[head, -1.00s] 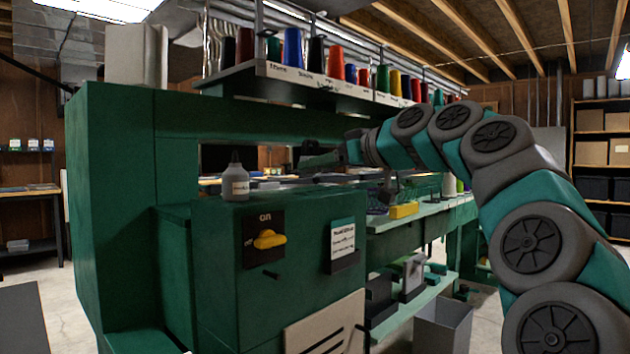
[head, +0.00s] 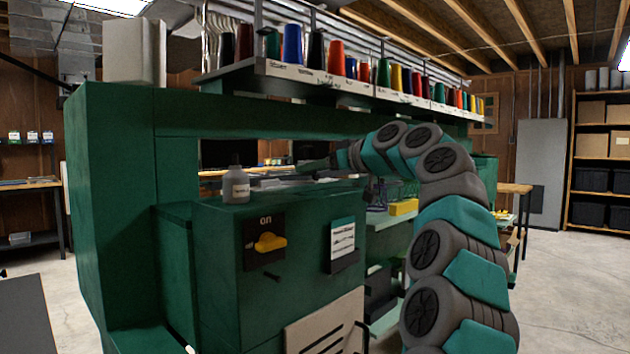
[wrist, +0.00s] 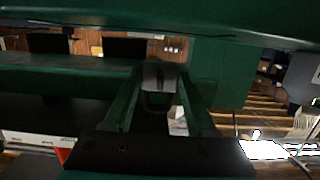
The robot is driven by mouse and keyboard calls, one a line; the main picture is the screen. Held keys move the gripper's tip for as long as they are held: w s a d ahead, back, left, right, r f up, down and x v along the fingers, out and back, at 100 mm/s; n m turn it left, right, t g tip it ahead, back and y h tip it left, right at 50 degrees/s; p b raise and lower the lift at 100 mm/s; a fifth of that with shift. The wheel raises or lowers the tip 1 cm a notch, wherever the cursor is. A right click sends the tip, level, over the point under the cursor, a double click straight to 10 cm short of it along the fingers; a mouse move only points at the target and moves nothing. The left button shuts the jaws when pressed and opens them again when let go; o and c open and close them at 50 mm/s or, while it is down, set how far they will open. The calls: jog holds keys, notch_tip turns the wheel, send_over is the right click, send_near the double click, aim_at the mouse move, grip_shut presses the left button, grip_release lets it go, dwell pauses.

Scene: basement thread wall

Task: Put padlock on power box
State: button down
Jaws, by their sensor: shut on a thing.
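The green power box (head: 218,275) stands at the centre in the head view, with a yellow rotary switch (head: 268,242) on a dark plate marked ON. A small dark peg (head: 272,276) sticks out below the switch. My gripper (head: 305,168) is above and behind the box top, partly hidden, with its arm reaching in from the right. In the wrist view my gripper (wrist: 158,100) has its two green fingers closed on a small grey and dark thing that looks like the padlock (wrist: 158,77). The padlock cannot be made out in the head view.
A grey bottle (head: 236,185) stands on the box top. A card holder (head: 342,243) is fixed to the box's front at right. A shelf of thread cones (head: 335,80) runs above. A beige vented panel (head: 325,325) is below. Open floor (head: 570,290) lies at right.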

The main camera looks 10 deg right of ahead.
aim_at(316, 192)
jog(key=shift+s+f+b, duration=0.1)
jog(key=shift+f+b, duration=0.2)
jog(key=shift+f, duration=1.3)
jog(key=shift+f, duration=0.1)
jog(key=shift+f, duration=0.1)
jog(key=shift+c, duration=1)
grip_release()
jog(key=shift+s+d+r, duration=0.1)
jog(key=shift+r, duration=0.1)
jog(key=b+v, duration=0.1)
jog(key=v, duration=1)
jog(key=shift+s+d, duration=0.25)
jog(key=shift+r, duration=0.1)
